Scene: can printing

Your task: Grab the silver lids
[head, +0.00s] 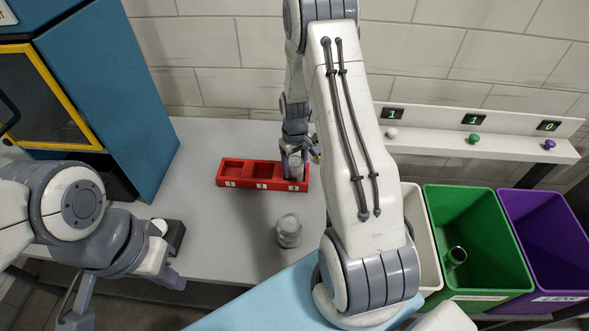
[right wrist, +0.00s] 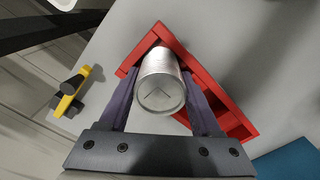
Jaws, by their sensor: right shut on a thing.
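A silver can with a flat, marked end (right wrist: 160,95) sits between my right gripper's dark fingers (right wrist: 163,108) in the right wrist view. My right gripper is shut on it, at the right-hand compartment of the red tray; I cannot tell whether it rests on the tray floor. In the head view the right gripper (head: 296,160) is at the tray's right end, and the tray (head: 240,185) has three compartments. A second silver-grey can (head: 289,231) stands on the table in front of the tray. My left gripper (head: 168,278) is low at the left, its fingers partly hidden. No separate lid is distinguishable.
White, green (head: 480,230) and purple (head: 545,240) bins stand at the right; a can (head: 457,255) lies in the green one. A shelf with displays (head: 473,120) is behind them. A blue machine (head: 110,80) stands at the left. The table between (head: 225,235) is clear.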

